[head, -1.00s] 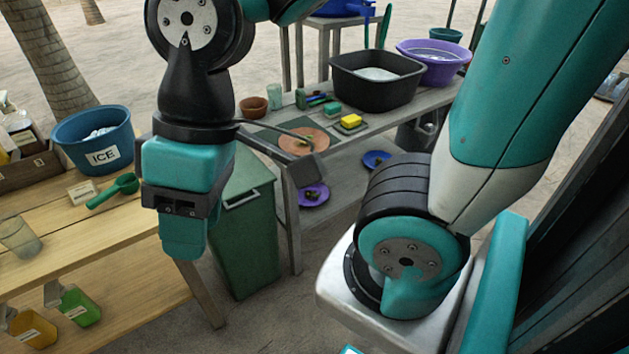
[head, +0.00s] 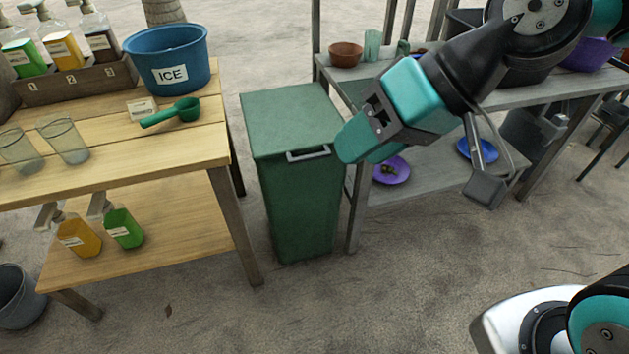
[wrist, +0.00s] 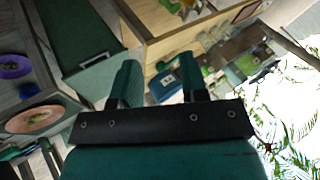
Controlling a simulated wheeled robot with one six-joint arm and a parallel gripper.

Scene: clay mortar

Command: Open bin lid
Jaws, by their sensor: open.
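A tall green bin (head: 300,205) stands on the sand between the wooden table and the grey bench. Its flat green lid (head: 288,120) is down, with a grey bar handle (head: 308,154) at the front edge.
The wooden table (head: 120,178) at left bears a blue ICE bucket (head: 167,57), a green scoop (head: 172,112) and glasses. The grey bench (head: 430,172) at right holds purple and blue plates on its lower shelf. The sand in front of the bin is clear.

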